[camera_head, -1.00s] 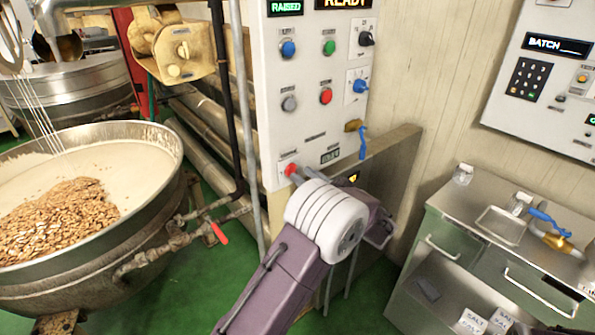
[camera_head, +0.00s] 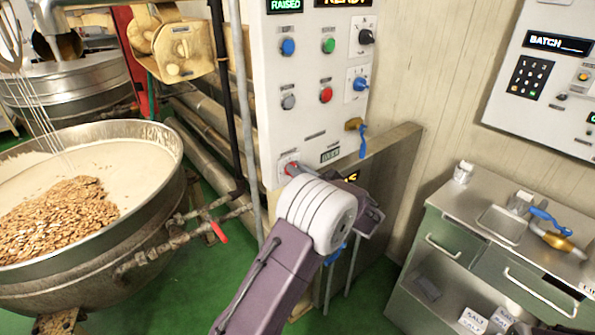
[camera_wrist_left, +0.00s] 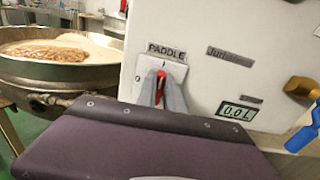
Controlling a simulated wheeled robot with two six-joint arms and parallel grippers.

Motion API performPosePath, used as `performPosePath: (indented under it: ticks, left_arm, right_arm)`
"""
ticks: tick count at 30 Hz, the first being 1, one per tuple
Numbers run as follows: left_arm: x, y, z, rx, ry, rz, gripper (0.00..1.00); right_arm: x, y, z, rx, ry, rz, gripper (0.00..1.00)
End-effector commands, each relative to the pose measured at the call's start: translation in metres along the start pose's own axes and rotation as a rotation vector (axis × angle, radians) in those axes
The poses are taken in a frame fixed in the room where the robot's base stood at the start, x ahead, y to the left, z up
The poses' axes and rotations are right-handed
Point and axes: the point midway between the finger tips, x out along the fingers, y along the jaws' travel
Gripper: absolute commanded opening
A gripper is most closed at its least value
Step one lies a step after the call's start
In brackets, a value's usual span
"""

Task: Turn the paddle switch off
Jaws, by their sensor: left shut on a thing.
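The paddle switch (camera_wrist_left: 160,84) is a red lever on a pale plate under the label "PADDLE" in the left wrist view. It sits low on the white control panel (camera_head: 305,120), and in the head view my gripper largely covers it. My left gripper (camera_wrist_left: 160,94) has its grey fingers on both sides of the red lever and is shut on it. In the head view my left gripper (camera_head: 294,168) reaches the panel's lower left corner, with my white wrist in front. My right gripper is in neither view.
Several buttons and knobs sit above the switch. A brass valve (camera_head: 354,125) with a blue handle is at the panel's right edge. A kettle of nougat (camera_head: 150,215) stands left. A steel cabinet (camera_head: 445,215) stands right.

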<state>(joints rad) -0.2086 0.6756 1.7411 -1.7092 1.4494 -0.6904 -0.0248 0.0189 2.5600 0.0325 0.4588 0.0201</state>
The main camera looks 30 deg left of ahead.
Motion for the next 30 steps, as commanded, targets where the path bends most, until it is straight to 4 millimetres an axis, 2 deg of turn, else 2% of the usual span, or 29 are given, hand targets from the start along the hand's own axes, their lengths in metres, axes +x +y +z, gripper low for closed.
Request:
performPosePath:
  ticks: [11,30]
  left_arm:
    - [0.0,0.003,-0.006,-0.252,0.0,-0.001,0.0]
    - [0.0,0.01,-0.013,-0.861,0.0,0.0,0.0]
  right_arm:
    - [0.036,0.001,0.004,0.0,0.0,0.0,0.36]
    - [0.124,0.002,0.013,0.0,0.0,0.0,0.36]
